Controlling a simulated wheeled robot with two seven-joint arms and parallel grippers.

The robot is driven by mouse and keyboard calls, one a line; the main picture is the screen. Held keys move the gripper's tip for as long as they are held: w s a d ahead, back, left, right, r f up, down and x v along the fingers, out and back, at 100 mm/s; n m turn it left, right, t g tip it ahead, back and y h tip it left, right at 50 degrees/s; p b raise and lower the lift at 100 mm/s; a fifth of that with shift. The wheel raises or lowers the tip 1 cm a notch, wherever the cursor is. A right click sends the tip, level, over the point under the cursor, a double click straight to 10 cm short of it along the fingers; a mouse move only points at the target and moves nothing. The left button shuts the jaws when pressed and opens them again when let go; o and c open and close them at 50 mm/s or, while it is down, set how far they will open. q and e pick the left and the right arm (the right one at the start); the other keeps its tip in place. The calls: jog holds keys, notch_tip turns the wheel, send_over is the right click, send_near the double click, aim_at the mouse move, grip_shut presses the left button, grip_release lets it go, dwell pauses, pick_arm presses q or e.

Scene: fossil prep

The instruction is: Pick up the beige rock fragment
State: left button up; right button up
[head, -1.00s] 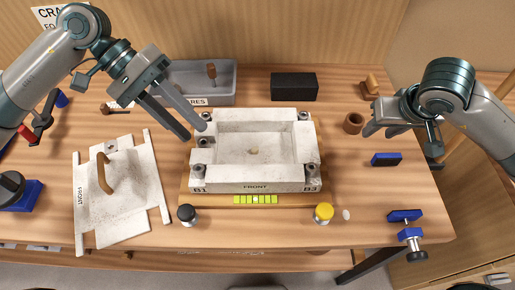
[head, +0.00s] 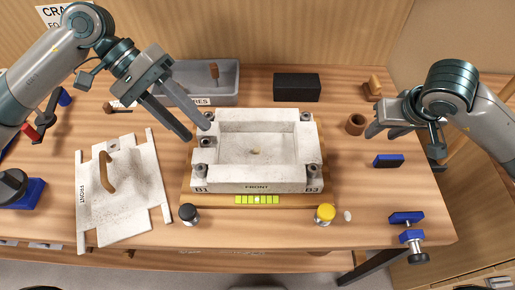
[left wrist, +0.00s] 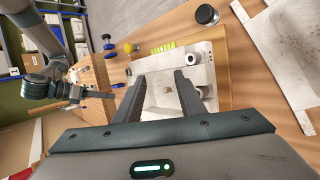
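A small beige-brown fragment (head: 255,151) lies on the floor of the white plaster box (head: 207,180), near its middle. It also shows as a small spot in the left wrist view (left wrist: 168,90). My left gripper (head: 198,132) is open and empty, above the box's left rim in the head view. In the left wrist view its two fingers (left wrist: 158,84) stand apart over the box, with the fragment below and between them. My right gripper (head: 381,132) is at the right, away from the box, with its fingers apart and nothing seen between them.
A plaster lid with a brown handle (head: 125,205) lies left of the box. A grey bin (head: 225,83) and black block (head: 297,87) stand behind. Black-capped (head: 189,214) and yellow-capped (head: 325,214) jars stand in front. A small whitish piece (head: 348,216) lies beside the yellow one.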

pick_arm(q)
jog(key=w+d+f+n+t+y, duration=0.1)
jog(key=d+n, duration=0.3)
jog(key=n, duration=0.6)
jog(key=w+d+n+t+y, duration=0.2)
jog(key=d+n, duration=0.1)
jog(key=n, duration=0.6)
jog(key=shift+w+d+f+n+t, duration=0.3)
jog(key=shift+w+d+f+n, duration=0.05)
jog(key=shift+f+n, duration=0.05)
send_near(257, 148)
jog(key=shift+s+d+f, duration=0.2)
jog(key=shift+f, duration=0.4)
jog(key=shift+s+d+f, duration=0.15)
jog(key=shift+d+f, duration=0.1)
jog(key=shift+f, duration=0.3)
jog(key=shift+w+x, duration=0.2)
jog(key=shift+x, duration=1.1)
jog(key=shift+w+x, duration=0.15)
jog(key=shift+x, duration=1.15)
jog(key=shift+d, duration=0.1)
